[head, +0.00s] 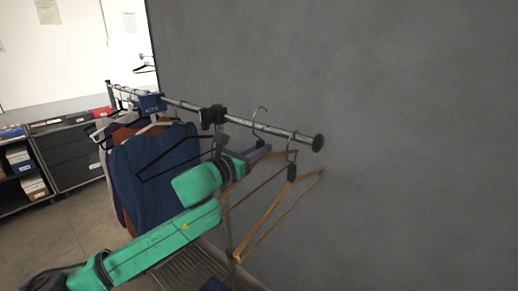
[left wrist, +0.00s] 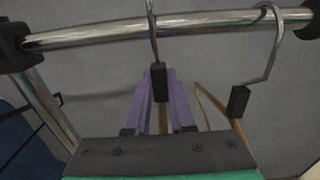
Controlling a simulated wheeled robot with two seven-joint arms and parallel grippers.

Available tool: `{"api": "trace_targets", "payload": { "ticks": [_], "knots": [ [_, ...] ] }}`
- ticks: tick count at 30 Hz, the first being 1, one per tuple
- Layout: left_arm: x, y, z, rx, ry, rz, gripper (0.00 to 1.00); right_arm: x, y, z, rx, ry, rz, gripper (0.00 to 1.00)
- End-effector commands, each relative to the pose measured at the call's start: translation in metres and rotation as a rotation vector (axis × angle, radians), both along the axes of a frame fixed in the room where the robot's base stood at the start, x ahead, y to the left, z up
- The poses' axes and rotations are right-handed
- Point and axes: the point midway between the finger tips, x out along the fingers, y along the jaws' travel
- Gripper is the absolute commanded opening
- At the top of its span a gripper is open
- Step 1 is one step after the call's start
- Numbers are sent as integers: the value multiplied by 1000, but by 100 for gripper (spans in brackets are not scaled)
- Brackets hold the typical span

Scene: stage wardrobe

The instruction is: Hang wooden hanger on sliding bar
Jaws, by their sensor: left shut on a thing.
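The sliding bar (head: 284,133) is a silver rail with a black end cap. My left gripper (head: 261,151) is just below it, its purple fingers shut on a wooden hanger (head: 257,184). That hanger's black neck block (left wrist: 159,82) shows between the fingers in the left wrist view. Its metal hook (head: 254,117) crosses the bar and its top rises above it. I cannot tell whether the hook rests on the bar. A second wooden hanger (head: 262,221) hangs tilted nearer the end cap, its hook over the bar. My right gripper is out of view.
Dark clothes (head: 165,165) on hangers fill the rail's far left part. A black bracket (head: 213,115) and a blue clamp (head: 152,102) sit on the rail. A grey wall (head: 400,120) stands close behind. Shelves (head: 66,155) stand at the far left.

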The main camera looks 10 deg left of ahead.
Motion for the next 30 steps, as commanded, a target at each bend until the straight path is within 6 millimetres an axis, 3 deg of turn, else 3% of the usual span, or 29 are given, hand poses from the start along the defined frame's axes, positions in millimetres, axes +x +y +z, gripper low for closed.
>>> {"api": "trace_targets", "payload": {
  "ticks": [30],
  "knots": [
    [0, 0, -32, 1, 1, 1, 0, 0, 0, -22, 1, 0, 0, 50]
  ]
}}
